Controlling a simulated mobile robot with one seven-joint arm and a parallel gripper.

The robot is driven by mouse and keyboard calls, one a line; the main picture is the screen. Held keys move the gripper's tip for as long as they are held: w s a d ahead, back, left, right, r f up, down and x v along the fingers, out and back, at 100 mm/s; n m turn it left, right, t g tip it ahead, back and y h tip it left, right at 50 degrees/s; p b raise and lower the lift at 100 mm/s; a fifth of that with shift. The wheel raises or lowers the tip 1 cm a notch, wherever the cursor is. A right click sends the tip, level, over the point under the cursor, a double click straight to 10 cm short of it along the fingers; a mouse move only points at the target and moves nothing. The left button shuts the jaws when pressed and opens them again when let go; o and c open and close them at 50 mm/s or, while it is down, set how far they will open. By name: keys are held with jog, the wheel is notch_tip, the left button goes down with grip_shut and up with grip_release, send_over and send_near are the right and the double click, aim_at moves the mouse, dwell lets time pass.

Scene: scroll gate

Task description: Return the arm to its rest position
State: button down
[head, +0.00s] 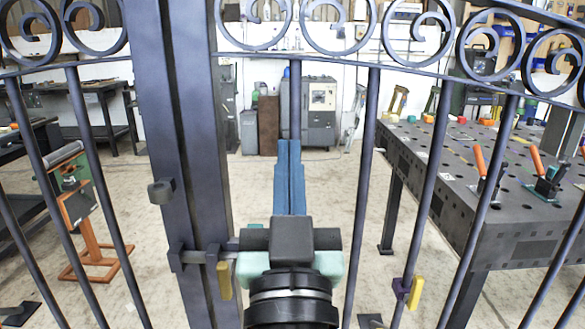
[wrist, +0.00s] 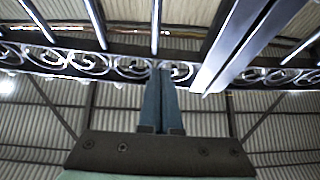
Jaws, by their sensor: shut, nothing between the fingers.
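My gripper (head: 289,150) is in the middle of the head view, with its two long blue fingers together and nothing between them. It points up, in front of the scroll gate (head: 372,120), and overlaps one of its bars. I cannot tell how far it is from that bar. In the wrist view my gripper (wrist: 161,80) also shows closed fingers, below the gate's scroll band (wrist: 90,65) and the roof. A latch bar with a yellow handle (head: 225,280) sits beside the gate post (head: 185,130), left of my wrist; my wrist hides part of it.
A dark perforated work table (head: 480,200) with orange-handled clamps (head: 481,165) stands beyond the gate at right. An orange stand (head: 85,220) is at left. A grey machine (head: 310,112) stands at the back wall. A second yellow piece (head: 415,293) is on a gate bar. Open floor lies between.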

jog(key=s+r+t+p, duration=0.1)
jog(key=s+r+t, duration=0.1)
jog(key=s+r, duration=0.45)
jog(key=s+r+t+p, duration=0.1)
jog(key=s+r+t, duration=0.15)
jog(key=r, duration=0.75)
notch_tip(320, 180, up, 22)
jog(key=p, duration=2.1)
jog(key=shift+s+d+f+g, duration=0.15)
jog(key=shift+s+g, duration=0.05)
jog(key=shift+g, duration=0.15)
